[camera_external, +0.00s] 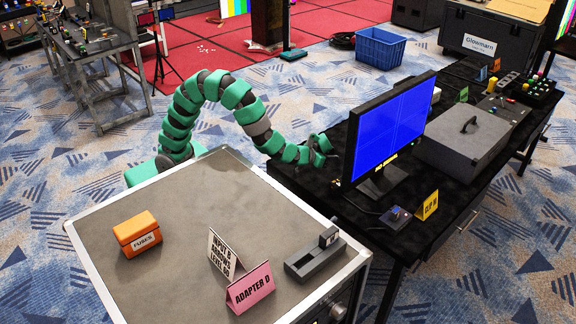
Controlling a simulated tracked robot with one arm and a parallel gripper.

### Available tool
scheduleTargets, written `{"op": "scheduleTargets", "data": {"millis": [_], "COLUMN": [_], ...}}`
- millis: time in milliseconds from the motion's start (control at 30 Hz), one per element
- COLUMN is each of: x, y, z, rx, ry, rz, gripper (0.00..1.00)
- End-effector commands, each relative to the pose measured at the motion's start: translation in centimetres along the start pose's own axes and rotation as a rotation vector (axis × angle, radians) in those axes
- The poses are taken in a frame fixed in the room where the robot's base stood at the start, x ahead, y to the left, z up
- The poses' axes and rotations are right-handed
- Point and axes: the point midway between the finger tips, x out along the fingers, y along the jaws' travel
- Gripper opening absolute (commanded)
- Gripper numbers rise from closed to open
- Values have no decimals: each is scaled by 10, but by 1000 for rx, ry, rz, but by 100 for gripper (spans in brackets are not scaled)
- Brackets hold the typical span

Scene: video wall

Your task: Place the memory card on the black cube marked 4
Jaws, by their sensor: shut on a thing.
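My gripper (326,155) is at the end of the green and grey segmented arm, just left of the blue-screened monitor (394,122) and above the black table (340,190). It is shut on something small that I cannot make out. I cannot pick out the memory card. A small dark block (396,216) with a bluish top sits on the table in front of the monitor. A small black block (328,237) is at one end of a grey device on the near case. I cannot read a 4 on either block.
The near flight case (190,200) holds an orange fuses box (137,234), a white sign (221,254), and a pink sign (250,288). A yellow sign (427,205) and grey case (463,137) are right of the monitor. A blue crate (380,47) stands behind.

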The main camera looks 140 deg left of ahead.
Motion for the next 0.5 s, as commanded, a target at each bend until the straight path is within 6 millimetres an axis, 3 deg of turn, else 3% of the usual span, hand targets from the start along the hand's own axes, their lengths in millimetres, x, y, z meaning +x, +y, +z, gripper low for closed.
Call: {"op": "scheduleTargets", "data": {"millis": [200, 333, 500], "x": [2, 3, 12], "y": [56, 69, 70], "z": [-14, -12, 11], "rx": [71, 93, 98], "ry": [-4, -3, -6], "rz": [156, 194, 199], "gripper": [0, 0, 0]}}
